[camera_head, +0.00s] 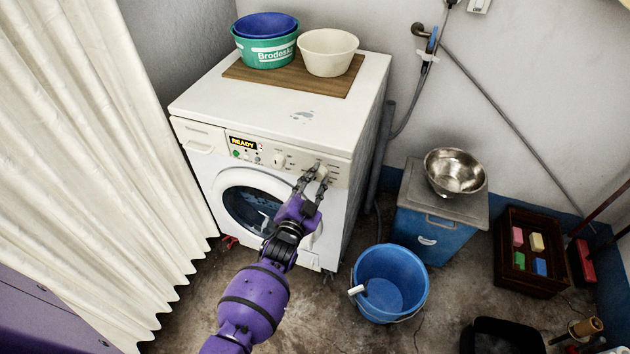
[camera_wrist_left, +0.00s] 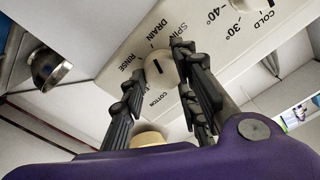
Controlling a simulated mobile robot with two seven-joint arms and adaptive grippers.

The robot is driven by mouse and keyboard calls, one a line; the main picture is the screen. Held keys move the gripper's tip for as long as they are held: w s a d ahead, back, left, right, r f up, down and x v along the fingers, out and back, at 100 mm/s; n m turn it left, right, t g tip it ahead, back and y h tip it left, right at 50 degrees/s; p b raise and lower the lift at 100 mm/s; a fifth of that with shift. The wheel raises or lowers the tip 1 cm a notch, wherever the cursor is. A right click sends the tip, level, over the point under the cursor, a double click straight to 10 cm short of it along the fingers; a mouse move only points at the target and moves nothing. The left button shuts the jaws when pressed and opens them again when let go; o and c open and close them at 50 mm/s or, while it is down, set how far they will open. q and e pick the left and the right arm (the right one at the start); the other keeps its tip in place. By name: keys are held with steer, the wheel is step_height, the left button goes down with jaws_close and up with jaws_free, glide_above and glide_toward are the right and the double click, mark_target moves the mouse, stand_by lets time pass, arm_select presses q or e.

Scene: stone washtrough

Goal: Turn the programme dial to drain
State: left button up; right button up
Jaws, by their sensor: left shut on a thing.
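The white washing machine (camera_head: 328,120) stands against the wall with its control panel facing me. My left gripper (camera_head: 315,172) is at the right part of that panel, its fingers on either side of the pale programme dial (camera_wrist_left: 160,68) in the left wrist view. It is shut on the dial. Printed words around the dial include DRAIN, RINSE, SPIN and COTTON. A short dark mark shows on the dial, but I cannot tell which word it points to. The fingers partly cover the dial and its labels. My right gripper is not in view.
A second knob (camera_head: 278,160) sits left of the gripper on the panel. A white curtain (camera_head: 90,150) hangs close on the left. A blue bucket (camera_head: 390,283) stands on the floor at right, near a blue cabinet (camera_head: 425,232) and a dark crate (camera_head: 530,280).

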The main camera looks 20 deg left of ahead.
arm_select(q)
steer(key=shift+d, duration=0.3)
steer(key=o, duration=1.1)
steer(key=shift+w, duration=0.1)
steer(key=shift+c, duration=0.2)
steer(key=shift+s+a, duration=0.1)
steer(key=shift+s, duration=0.15)
steer(key=s, duration=1.1)
steer(key=shift+s, duration=0.3)
steer(key=shift+a, duration=0.1)
